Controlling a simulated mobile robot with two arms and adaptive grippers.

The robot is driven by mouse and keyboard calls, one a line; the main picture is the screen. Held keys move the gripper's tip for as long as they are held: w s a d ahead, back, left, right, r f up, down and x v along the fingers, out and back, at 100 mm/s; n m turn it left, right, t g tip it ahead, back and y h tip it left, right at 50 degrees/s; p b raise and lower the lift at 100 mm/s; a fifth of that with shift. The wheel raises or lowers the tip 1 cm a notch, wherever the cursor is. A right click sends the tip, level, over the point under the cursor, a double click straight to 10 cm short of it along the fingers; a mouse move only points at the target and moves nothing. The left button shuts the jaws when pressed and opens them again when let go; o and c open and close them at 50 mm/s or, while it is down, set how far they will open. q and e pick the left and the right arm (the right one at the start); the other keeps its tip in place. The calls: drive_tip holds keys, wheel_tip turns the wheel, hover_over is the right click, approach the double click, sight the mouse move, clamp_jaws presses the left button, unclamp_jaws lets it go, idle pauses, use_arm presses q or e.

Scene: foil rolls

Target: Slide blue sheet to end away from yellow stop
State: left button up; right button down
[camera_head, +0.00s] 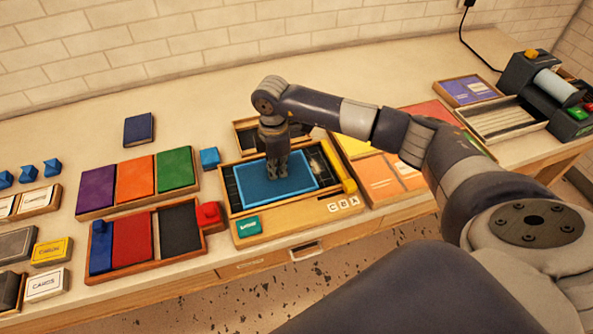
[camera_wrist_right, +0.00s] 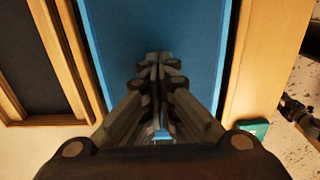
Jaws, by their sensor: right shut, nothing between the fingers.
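The blue sheet (camera_head: 260,187) lies flat in a wooden tray (camera_head: 283,221). In the head view, a dark strip of tray floor shows between the sheet and the yellow stop (camera_head: 339,167) at the tray's right end. The sheet reaches close to the left end, where only a narrow dark gap shows.
A teal block (camera_head: 248,227) sits on the tray's front ledge. A small blue block (camera_head: 209,158) and a red block (camera_head: 209,214) stand left of it. Trays of coloured sheets (camera_head: 109,205) lie further left. An orange-and-yellow tray (camera_head: 382,181) lies close on the right.

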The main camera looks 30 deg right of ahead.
sight(266, 179)
drive_tip(key=shift+w+a+f, duration=0.1)
drive_tip(key=shift+w+a, duration=0.05)
drive_tip(key=shift+a, duration=0.85)
drive_tip(key=shift+w+a, duration=0.1)
drive_tip(key=shift+a, duration=0.05)
drive_tip(key=shift+w+a, duration=0.15)
drive_tip(key=shift+a, duration=0.25)
drive_tip(key=shift+a, duration=0.1)
idle(0.3)
wheel_tip(266, 179, up, 8)
drive_tip(key=p, duration=0.6)
idle(0.4)
